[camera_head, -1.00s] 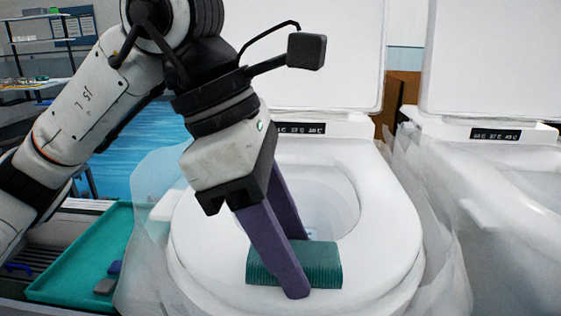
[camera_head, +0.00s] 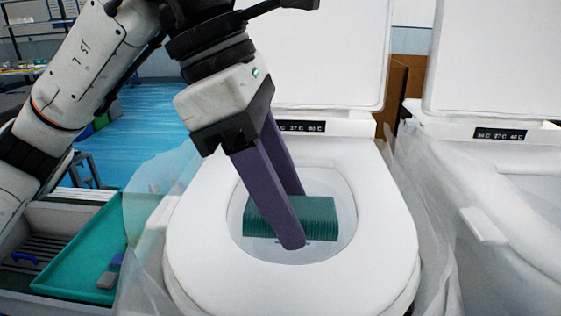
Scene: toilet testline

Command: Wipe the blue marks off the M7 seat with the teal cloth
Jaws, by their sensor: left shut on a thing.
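The M7 seat (camera_head: 390,225) is the white toilet seat in the middle of the head view, with its lid (camera_head: 330,60) up. My left gripper (camera_head: 297,222) comes in from the upper left with long purple fingers. It is shut on the teal cloth (camera_head: 322,212), a ribbed folded pad. The cloth appears over the bowl opening, behind the seat's front rim; its height above the seat is hard to tell. I see no clear blue marks on the visible seat surface. The seat's rear left part is partly behind my arm. My right gripper is not in view.
A second white toilet (camera_head: 500,200) stands close on the right. Clear plastic wrap (camera_head: 150,240) hangs around the middle toilet. A teal tray (camera_head: 75,262) with small grey and blue items lies at the lower left. Shelving stands at the far left.

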